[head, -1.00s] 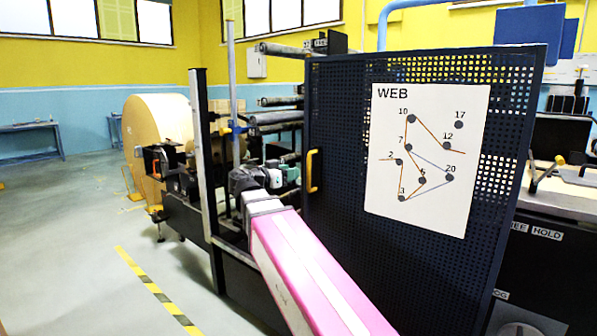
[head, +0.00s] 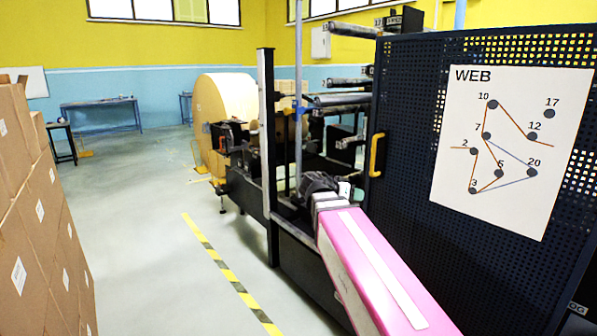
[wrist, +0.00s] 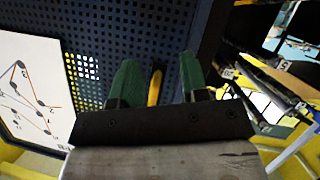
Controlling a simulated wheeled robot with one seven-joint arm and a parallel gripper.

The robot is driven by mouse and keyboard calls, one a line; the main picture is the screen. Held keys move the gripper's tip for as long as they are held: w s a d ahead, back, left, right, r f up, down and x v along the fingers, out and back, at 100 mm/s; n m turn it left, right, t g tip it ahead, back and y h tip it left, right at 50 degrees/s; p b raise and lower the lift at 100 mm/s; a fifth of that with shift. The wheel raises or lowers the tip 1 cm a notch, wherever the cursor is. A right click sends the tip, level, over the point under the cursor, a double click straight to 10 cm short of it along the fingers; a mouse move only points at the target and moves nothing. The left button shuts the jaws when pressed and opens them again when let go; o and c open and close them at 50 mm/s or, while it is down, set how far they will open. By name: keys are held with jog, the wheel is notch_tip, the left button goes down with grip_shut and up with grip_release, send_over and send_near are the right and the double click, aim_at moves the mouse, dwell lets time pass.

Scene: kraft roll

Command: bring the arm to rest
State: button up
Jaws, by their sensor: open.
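My gripper (wrist: 158,82) shows in the wrist view with its two green fingers apart and nothing between them that it holds. Beyond the fingers is the yellow handle (wrist: 154,87) of the dark perforated panel; I cannot tell how far off it is. In the head view my pink arm reaches forward from the lower right, and its dark far end is beside the machine frame.
The perforated panel (head: 408,150) with a WEB diagram (head: 512,150) stands close on the right. The machine's upright post (head: 268,150) is left of my arm. Stacked cartons (head: 38,215) stand at far left. A large kraft roll (head: 228,105) is behind. Floor around the striped line (head: 222,262) is clear.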

jog(key=s+a+f+n+g+y, duration=0.1)
jog(key=s+f+n+g+y, duration=0.2)
jog(key=f, duration=1.3)
jog(key=s+a+f+n+g+y, duration=0.1)
jog(key=s+f+n+g+y, duration=0.2)
jog(key=s+f+y, duration=0.6)
jog(key=shift+f+n, duration=1.3)
jog(key=shift+f, duration=2.5)
